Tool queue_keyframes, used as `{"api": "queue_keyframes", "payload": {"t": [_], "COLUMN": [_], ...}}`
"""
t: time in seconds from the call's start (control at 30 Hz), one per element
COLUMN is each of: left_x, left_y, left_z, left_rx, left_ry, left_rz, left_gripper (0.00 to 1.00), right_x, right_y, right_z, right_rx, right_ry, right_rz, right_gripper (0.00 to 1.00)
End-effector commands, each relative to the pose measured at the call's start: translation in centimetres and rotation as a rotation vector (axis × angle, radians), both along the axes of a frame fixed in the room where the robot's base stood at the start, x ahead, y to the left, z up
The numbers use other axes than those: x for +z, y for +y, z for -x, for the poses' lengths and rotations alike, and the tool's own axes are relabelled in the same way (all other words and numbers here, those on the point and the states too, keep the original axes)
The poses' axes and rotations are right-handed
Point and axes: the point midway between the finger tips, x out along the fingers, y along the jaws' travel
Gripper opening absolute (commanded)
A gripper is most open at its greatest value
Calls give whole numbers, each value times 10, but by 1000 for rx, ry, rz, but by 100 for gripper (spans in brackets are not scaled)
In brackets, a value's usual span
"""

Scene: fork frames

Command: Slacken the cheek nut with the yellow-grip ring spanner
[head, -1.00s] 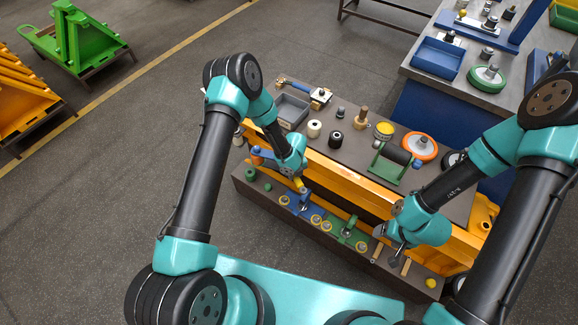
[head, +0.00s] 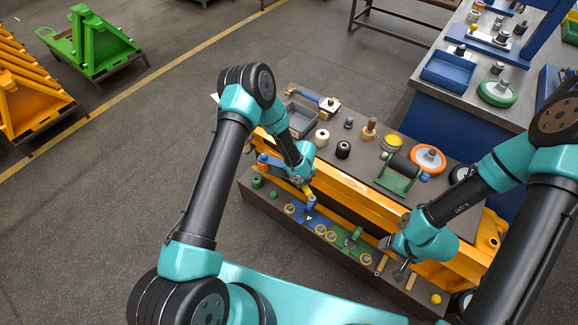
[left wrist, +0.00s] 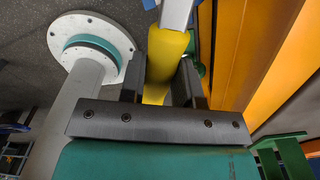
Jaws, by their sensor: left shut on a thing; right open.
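My left gripper (head: 304,184) is shut on the yellow grip of the spanner (head: 308,190), just above the blue block (head: 309,203) on the front ledge. In the left wrist view the yellow grip (left wrist: 166,55) sits between the two dark jaws, and a pale metal shank (left wrist: 176,14) runs out past the top edge. The spanner's ring end is out of that view and too small to tell in the head view. I cannot make out which part is the cheek nut. My right gripper (head: 399,263) is open over the right part of the ledge.
A yellow beam (head: 340,182) runs behind the dark ledge (head: 266,200). Yellow rings (head: 331,236) and a green block (head: 352,240) stand along the ledge. The bench top (head: 365,160) behind holds a grey tray, rollers and an orange wheel (head: 428,159).

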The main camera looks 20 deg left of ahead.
Motion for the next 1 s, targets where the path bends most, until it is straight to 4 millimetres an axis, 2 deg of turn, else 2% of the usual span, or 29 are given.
{"api": "queue_keyframes", "payload": {"t": [1.0], "left_x": [0], "left_y": [-17], "left_z": [-22], "left_rx": [236], "left_ry": [-1], "left_rz": [1], "left_gripper": [0], "right_x": [0], "right_y": [0], "right_z": [0], "right_rx": [0], "right_ry": [0], "right_rz": [0], "right_gripper": [68]}}
